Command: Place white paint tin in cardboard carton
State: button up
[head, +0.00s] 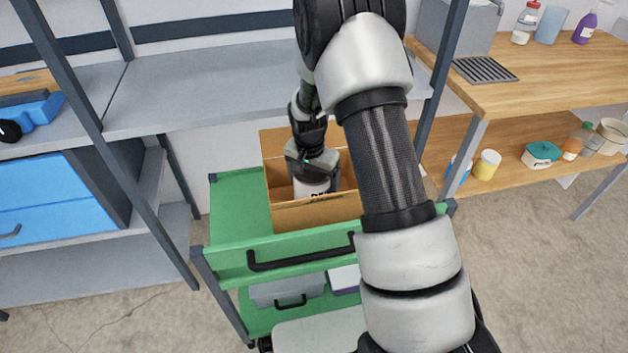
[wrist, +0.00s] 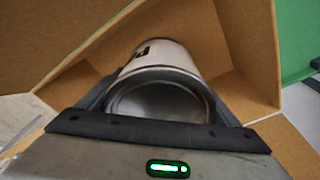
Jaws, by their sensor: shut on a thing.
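The white paint tin (head: 311,187) is in the opening of the cardboard carton (head: 313,213), with dark lettering on its side. My gripper (head: 313,168) is above it and shut on it. In the wrist view the tin (wrist: 172,57) sits between the fingers of my gripper (wrist: 160,105), its round grey end facing the camera. The brown carton walls (wrist: 238,45) surround it. Whether the tin touches the carton floor cannot be told. My arm covers the right part of the carton in the head view.
The carton stands on a green cart (head: 238,205) with a black handle. Grey shelving (head: 225,85) stands behind. A wooden bench (head: 545,75) at right holds bottles, and its lower shelf holds a yellow tin (head: 487,165) and a teal-lidded container (head: 541,154). Blue drawers (head: 40,205) are at left.

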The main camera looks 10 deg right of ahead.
jog(key=shift+f+b, duration=0.35)
jog(key=shift+f, duration=1.1)
jog(key=shift+f, duration=0.15)
